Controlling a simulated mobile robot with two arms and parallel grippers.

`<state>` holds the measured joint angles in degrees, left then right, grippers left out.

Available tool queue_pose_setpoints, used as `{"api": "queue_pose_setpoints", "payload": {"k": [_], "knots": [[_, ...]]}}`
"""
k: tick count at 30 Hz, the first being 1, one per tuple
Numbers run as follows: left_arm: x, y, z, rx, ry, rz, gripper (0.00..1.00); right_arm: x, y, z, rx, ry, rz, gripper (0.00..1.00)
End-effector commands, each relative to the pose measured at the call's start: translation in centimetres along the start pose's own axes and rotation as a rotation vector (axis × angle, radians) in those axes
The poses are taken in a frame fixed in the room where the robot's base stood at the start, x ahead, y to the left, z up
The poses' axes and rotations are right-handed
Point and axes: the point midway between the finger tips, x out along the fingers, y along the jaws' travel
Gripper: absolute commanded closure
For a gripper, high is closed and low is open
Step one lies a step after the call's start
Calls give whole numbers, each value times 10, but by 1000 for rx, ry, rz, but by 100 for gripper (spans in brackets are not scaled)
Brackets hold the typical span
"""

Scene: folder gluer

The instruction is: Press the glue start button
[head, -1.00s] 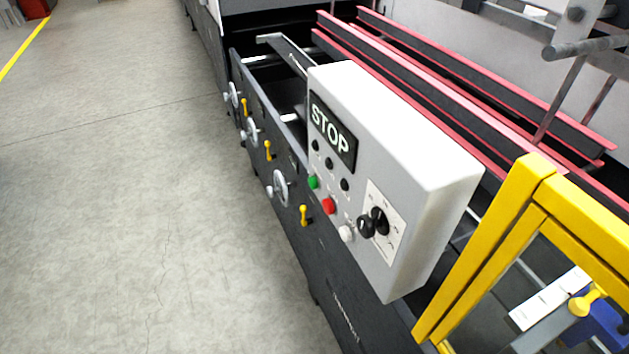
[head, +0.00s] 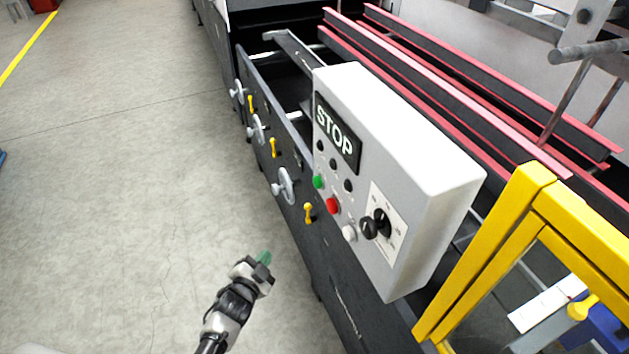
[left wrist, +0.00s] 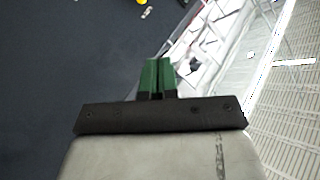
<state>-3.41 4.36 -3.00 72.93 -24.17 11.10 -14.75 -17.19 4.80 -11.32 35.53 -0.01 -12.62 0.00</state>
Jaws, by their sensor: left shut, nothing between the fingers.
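The light grey control box (head: 420,150) stands on the machine's side, with a black STOP display (head: 336,132). On its face are a green button (head: 318,181), a red button (head: 333,206), a white button (head: 349,233), small black buttons and a black rotary knob (head: 368,228). I cannot read which one is labelled glue start. My left gripper (head: 264,257) is shut and empty, below and left of the box, apart from it. Its green fingertips (left wrist: 158,75) lie together in the left wrist view. My right gripper is not in view.
Handwheels (head: 284,186) and yellow levers (head: 309,212) stick out along the machine's dark side panel. A yellow guard frame (head: 490,250) stands right of the box. Red-edged rails (head: 450,90) run behind it. The floor (head: 120,200) at left is clear.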

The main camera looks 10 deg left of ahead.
Motion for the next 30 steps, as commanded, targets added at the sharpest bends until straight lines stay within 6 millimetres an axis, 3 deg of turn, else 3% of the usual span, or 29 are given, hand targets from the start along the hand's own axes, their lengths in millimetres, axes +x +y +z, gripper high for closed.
{"api": "queue_pose_setpoints", "payload": {"k": [1,3,6,10,16,30], "knots": [[8,-24,-25,44,66,-49,100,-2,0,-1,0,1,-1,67],[15,-53,-54,107,143,-109,100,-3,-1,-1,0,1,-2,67],[19,-84,-88,182,231,-181,100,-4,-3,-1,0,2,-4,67],[19,-110,-116,248,303,-244,100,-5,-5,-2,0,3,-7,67],[18,-121,-128,279,333,-272,100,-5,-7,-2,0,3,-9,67],[26,-114,-134,275,333,-271,100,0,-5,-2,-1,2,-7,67]]}}
